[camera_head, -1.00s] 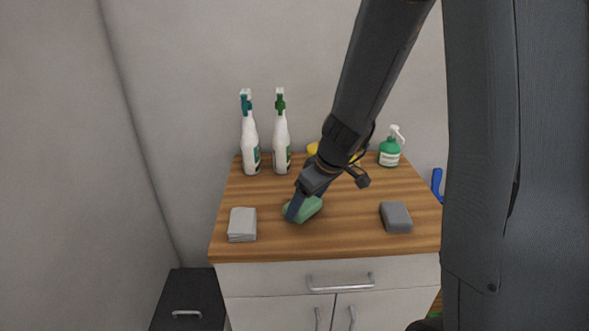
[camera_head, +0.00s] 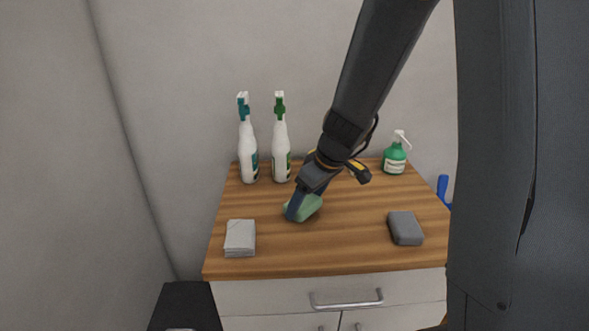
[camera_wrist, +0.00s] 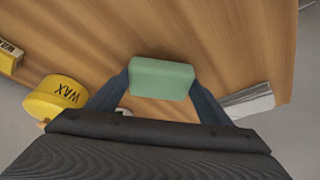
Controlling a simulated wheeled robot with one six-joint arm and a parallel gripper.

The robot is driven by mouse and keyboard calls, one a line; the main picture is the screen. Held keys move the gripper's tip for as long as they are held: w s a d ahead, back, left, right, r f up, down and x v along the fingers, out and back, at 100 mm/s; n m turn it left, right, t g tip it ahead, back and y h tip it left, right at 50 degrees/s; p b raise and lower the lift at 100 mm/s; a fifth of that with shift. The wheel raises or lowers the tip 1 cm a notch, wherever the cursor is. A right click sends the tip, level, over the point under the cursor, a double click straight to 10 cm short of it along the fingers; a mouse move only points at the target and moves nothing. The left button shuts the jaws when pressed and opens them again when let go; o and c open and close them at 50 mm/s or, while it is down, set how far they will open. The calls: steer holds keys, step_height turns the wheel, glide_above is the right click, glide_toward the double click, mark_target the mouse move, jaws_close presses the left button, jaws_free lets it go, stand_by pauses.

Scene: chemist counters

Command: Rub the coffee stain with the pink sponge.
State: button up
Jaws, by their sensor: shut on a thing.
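My gripper (camera_head: 300,208) is shut on a green sponge (camera_head: 307,207), over the left middle of the wooden counter top (camera_head: 340,250). In the wrist view my gripper (camera_wrist: 160,84) has a finger on each side of the green sponge (camera_wrist: 162,78). I cannot tell whether the sponge touches the wood. I see no pink sponge and no coffee stain in either view; my arm hides part of the counter.
Two white spray bottles (camera_head: 249,150) (camera_head: 281,150) and a green pump bottle (camera_head: 395,158) stand at the back. A grey block (camera_head: 405,228) lies right, a folded pale cloth (camera_head: 240,237) front left. The wrist view shows a yellow wax tin (camera_wrist: 55,98). The front middle is clear.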

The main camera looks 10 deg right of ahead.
steer(key=shift+w+d+r, duration=0.1)
steer(key=shift+w+r, duration=0.1)
steer(key=shift+w, duration=0.2)
steer(key=shift+w+r, duration=0.15)
steer(key=shift+w, duration=0.05)
steer(key=r, duration=0.1)
steer(key=r+p, duration=0.1)
steer(key=shift+s+r+p, duration=0.2)
steer(key=shift+r+p, duration=0.1)
steer(key=shift+w+d+r, duration=0.1)
steer(key=shift+w+r, duration=0.05)
steer(key=shift+r, duration=0.15)
steer(key=shift+r+p, duration=1.8)
steer(key=shift+r, duration=0.45)
